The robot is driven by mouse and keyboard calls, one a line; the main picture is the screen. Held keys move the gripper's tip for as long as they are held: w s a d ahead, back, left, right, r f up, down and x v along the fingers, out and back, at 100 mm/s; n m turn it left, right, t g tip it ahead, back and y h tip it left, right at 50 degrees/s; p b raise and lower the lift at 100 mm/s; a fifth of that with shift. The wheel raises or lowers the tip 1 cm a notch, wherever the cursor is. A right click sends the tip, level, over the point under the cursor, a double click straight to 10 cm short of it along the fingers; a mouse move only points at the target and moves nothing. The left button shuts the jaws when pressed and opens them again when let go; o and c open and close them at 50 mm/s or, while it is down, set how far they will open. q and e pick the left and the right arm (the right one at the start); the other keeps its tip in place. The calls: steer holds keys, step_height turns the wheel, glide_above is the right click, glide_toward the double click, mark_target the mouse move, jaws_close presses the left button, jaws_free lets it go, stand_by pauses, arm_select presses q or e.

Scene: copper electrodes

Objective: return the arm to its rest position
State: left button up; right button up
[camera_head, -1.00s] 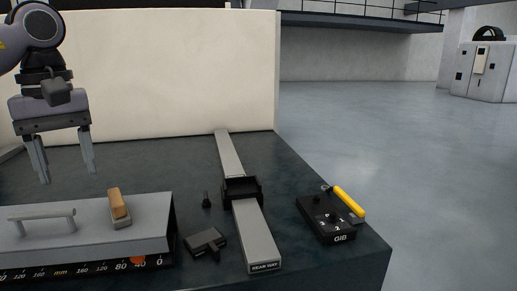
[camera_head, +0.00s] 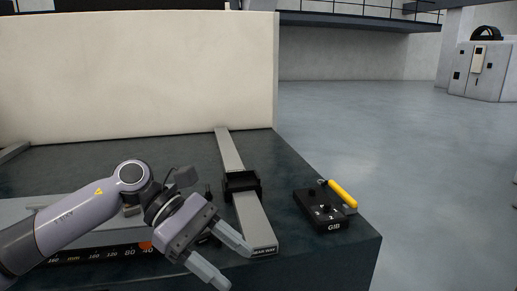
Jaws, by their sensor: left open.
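My left gripper (camera_head: 234,262) is open and empty in the head view. My left arm (camera_head: 75,222) comes in from the lower left and covers much of the grey block with the scale. My right gripper is not in view.
The dark bench (camera_head: 100,170) carries a grey rail with a black slider (camera_head: 241,183). A black box marked GIB (camera_head: 322,208) with a yellow-handled tool (camera_head: 342,194) stands at the right. A pale panel (camera_head: 130,75) stands behind.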

arm_select(q)
steer(key=s+d+n+h, duration=0.2)
steer(key=d+n+h, duration=0.4)
steer(key=w+a+f+m+t+y, duration=0.25)
steer(key=a+f+m+t, duration=0.35)
steer(key=m+t, duration=0.85)
steer(key=w+a+f+m+t+y, duration=0.1)
steer(key=a+f+m+t+y, duration=0.4)
steer(key=m, duration=1.6)
steer(key=s+a+f+n+g+y, duration=0.2)
steer(key=s+a+f+n, duration=0.3)
steer(key=s+f+n, duration=0.3)
steer(key=s+a+f+n+g+y+p, duration=0.1)
steer(key=s+a+f+n+y, duration=0.4)
steer(key=f, duration=1)
steer(key=s+n+g, duration=0.1)
steer(key=s+n, duration=0.2)
steer(key=shift+a, duration=0.15)
steer(key=shift+g, duration=0.25)
